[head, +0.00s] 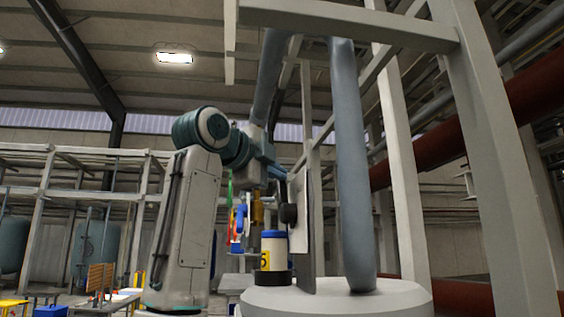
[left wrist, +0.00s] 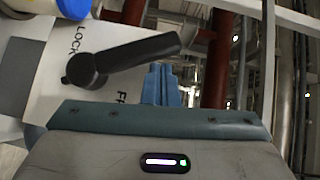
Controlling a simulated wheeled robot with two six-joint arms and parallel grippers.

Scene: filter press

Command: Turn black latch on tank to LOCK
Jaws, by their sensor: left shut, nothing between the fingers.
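The black latch (left wrist: 125,55) shows large in the left wrist view. Its round pivot is at the left and its handle points right and slightly up. It sits on a white plate (left wrist: 45,105) with LOCK lettered above the pivot and a partly hidden word starting "FR" below the handle. In the head view the latch is a small dark knob (head: 288,213) on the plate (head: 303,205), seen edge-on. My left gripper (left wrist: 162,85) is shut and empty, just below the handle's free end; I cannot tell whether they touch. My right gripper is not in view.
A white container with a blue lid and yellow label (head: 273,248) stands beside the plate. A thick blue-grey pipe (head: 352,180) and pale frame posts (head: 400,170) stand at the right. A pale round top (head: 335,300) fills the lower foreground.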

